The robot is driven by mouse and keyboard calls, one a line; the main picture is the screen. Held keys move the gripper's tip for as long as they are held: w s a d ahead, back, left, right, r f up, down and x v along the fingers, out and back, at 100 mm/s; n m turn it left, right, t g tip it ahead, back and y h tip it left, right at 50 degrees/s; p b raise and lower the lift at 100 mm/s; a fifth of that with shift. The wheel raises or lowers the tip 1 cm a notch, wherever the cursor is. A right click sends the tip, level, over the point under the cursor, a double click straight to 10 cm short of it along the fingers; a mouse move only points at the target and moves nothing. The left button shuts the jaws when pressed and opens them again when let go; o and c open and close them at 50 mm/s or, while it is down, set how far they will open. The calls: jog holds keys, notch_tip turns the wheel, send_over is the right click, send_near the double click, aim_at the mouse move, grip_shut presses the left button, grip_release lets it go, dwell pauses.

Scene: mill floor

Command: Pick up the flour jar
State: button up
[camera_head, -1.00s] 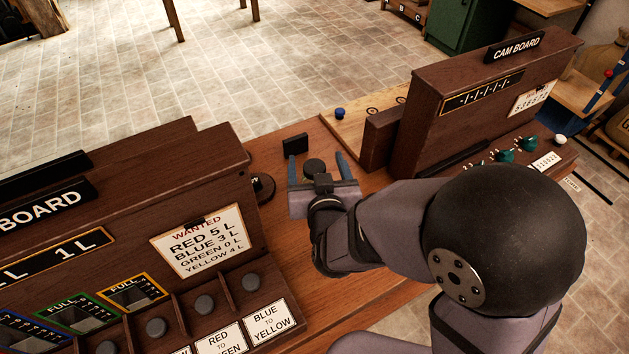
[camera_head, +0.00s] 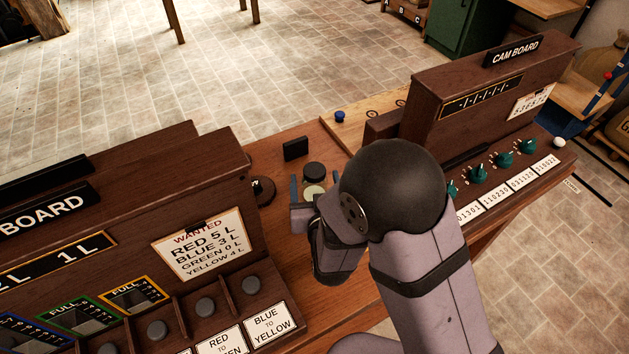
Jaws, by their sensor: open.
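A small jar with a dark round lid and pale contents (camera_head: 314,188) stands on the wooden bench between the two boards. I take it for the flour jar; no label on it can be read. My gripper (camera_head: 316,188) is open on the near side of the jar. Its blue left finger shows just left of the jar; the right finger is mostly hidden by the arm. The gripper and arm cover the jar's lower part. I cannot tell whether the jar is between the fingers or beyond them.
A small black block (camera_head: 295,149) stands behind the jar, and a dark round object (camera_head: 263,189) lies to its left. The board with the WANTED card (camera_head: 198,245) closes in the left side, the CAM BOARD (camera_head: 478,105) the right. A blue knob (camera_head: 340,117) sits on a pale board behind.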

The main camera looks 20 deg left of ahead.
jog(key=shift+p+x, duration=0.9)
jog(key=shift+x, duration=1.7)
jog(key=shift+f, duration=0.15)
jog(key=shift+s, duration=0.1)
jog(key=shift+c, duration=0.4)
jog(key=c, duration=1.3)
jog(key=shift+r, duration=0.2)
jog(key=shift+r+b, duration=0.4)
jog(key=shift+r, duration=4.5)
